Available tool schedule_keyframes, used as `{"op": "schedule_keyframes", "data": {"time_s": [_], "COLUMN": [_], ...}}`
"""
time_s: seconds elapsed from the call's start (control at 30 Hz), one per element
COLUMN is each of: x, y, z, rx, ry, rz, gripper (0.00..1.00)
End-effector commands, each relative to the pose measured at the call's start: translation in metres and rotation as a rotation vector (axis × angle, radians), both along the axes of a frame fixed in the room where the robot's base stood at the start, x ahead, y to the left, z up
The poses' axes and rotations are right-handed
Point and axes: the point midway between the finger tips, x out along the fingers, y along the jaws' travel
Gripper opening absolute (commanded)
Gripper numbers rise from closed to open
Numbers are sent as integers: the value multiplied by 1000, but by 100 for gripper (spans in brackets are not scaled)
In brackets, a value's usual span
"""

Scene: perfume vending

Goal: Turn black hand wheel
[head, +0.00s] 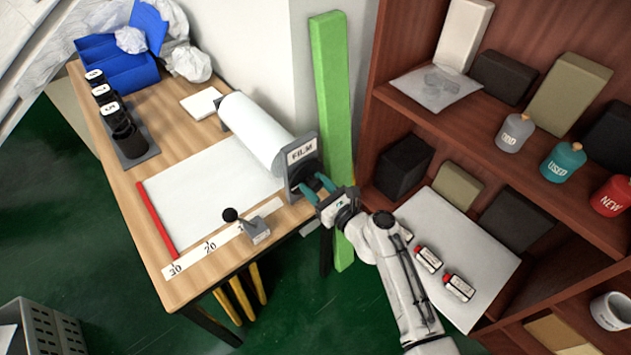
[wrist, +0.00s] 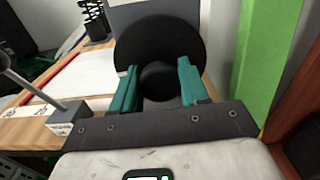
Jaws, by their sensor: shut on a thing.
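The black hand wheel (wrist: 185,42) is a round disc with a knob-like hub (wrist: 157,82), seen face-on in the wrist view. In the head view the wheel (head: 303,176) is on the end of the film roll holder, below the FILM label, and partly hidden by my gripper. My gripper (head: 318,185) reaches it from the right. Its two teal fingers stand on either side of the hub, and my gripper (wrist: 157,84) is shut on it. The film roll (head: 255,133) is a white cylinder behind the wheel.
A green post (head: 331,100) stands close beside the wheel. A grey block with a black-knobbed lever (head: 258,231) sits on the ruler strip at the table's front edge. A red bar (head: 158,220) edges the white sheet (head: 205,190). A wooden shelf (head: 440,122) with bottles stands at right.

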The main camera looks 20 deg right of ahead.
Motion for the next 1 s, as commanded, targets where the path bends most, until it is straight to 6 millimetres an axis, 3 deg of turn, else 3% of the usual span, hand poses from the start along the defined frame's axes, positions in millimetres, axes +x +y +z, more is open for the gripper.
{"op": "schedule_keyframes", "data": {"time_s": [0.5,1.0], "x": [-1,-1], "y": [0,0], "z": [-2,-3], "rx": [289,328], "ry": [98,112], "rz": [-1,-1], "gripper": [14,14]}}
